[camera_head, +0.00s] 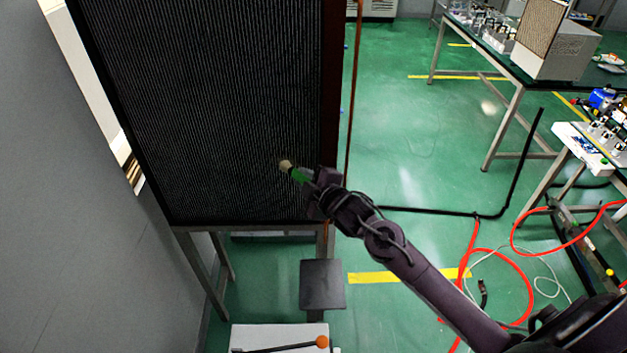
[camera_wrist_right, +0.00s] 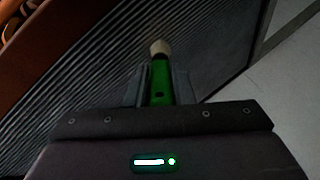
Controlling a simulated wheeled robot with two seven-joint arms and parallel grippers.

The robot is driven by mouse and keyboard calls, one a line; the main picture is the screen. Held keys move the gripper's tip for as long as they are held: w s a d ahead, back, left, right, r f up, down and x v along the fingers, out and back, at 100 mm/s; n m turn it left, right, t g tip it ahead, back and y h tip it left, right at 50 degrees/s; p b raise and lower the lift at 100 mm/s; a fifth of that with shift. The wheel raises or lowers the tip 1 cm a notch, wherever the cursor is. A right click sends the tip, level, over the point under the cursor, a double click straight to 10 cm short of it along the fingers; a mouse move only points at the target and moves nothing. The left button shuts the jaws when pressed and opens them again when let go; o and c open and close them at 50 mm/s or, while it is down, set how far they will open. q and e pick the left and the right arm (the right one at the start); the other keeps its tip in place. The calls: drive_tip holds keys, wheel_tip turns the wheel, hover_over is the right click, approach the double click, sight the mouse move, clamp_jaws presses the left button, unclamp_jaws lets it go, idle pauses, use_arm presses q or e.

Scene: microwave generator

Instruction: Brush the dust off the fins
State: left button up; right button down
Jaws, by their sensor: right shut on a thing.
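The finned panel (camera_head: 200,90) is a large dark block of fine vertical fins in a dark frame, standing on a metal stand. The fins also fill much of the right wrist view (camera_wrist_right: 110,70), as slanted lines. My right gripper (camera_head: 312,180) is shut on a brush with a green handle (camera_head: 300,175) and a pale tip (camera_head: 285,165). The pale tip (camera_wrist_right: 160,47) is in front of the fins near the panel's lower right. I cannot tell whether it touches them. No dust can be made out. My left gripper is not in view.
A grey wall (camera_head: 70,210) stands close on the left. A white box (camera_head: 280,338) with an orange-knobbed rod (camera_head: 322,342) is at the bottom. Red hoses (camera_head: 510,262) lie on the green floor at right, near workbenches with equipment.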

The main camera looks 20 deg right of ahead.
drive_tip(key=shift+w+a, duration=1.05)
drive_tip(key=shift+a, duration=1.4)
drive_tip(key=shift+s+d+r+p, duration=0.3)
drive_tip(key=shift+d+p, duration=0.2)
drive_tip(key=shift+d, duration=0.3)
drive_tip(key=shift+s+d+r+p, duration=0.3)
drive_tip(key=shift+d+p, duration=0.2)
drive_tip(key=shift+d, duration=0.3)
drive_tip(key=shift+s+d+r+p, duration=0.3)
drive_tip(key=shift+d+p, duration=0.2)
drive_tip(key=shift+d, duration=0.3)
drive_tip(key=shift+s+d+p, duration=1.1)
drive_tip(key=shift+s+d, duration=0.2)
drive_tip(key=shift+d, duration=1.45)
drive_tip(key=w+a+r+b, duration=0.1)
drive_tip(key=w+a, duration=0.3)
drive_tip(key=a, duration=0.6)
drive_tip(key=shift+w+a, duration=0.2)
drive_tip(key=shift+w, duration=0.05)
drive_tip(key=shift+s+r, duration=0.1)
